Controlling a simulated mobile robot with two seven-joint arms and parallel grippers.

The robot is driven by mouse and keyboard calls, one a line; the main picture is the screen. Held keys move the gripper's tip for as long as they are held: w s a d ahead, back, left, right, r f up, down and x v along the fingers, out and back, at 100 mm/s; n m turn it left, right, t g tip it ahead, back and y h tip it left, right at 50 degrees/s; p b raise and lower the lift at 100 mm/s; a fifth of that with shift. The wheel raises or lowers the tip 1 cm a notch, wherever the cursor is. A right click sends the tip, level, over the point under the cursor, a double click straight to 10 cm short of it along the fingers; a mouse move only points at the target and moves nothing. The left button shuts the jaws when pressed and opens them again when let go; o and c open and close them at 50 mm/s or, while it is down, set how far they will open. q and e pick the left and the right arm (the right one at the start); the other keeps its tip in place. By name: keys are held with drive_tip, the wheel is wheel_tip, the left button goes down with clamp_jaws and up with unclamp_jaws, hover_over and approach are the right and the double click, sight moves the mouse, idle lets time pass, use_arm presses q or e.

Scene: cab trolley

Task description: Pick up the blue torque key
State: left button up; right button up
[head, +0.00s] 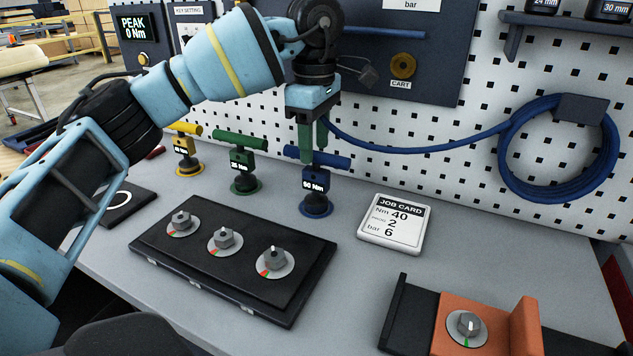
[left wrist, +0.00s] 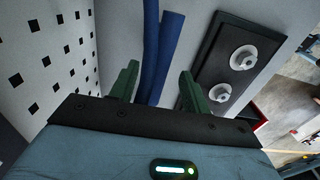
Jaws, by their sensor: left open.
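The blue torque key (head: 315,184) stands upright on a round blue base on the bench, with a T-handle on top and a "60 Nm" style label that is small to read. My left gripper (head: 313,148) points down right at its handle, its green fingers open. In the left wrist view a blue bar (left wrist: 169,45) shows between the spread fingers (left wrist: 158,82), beside a second blue strip like the hose. Whether the fingers touch the handle I cannot tell. My right gripper is not in view.
A green key (head: 242,165) and a yellow key (head: 186,150) stand to the left. In front lies a black plate (head: 210,268) with three bolts. A job card (head: 396,224) is at right, an orange fixture (head: 493,318) front right. A blue hose (head: 430,145) hangs along the pegboard behind.

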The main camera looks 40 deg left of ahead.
sight(315, 176)
use_arm(q)
wheel_tip(315, 176, down, 8)
drive_tip(key=shift+r+b, duration=0.25)
drive_tip(key=shift+b, duration=0.1)
clamp_jaws()
idle(0.4)
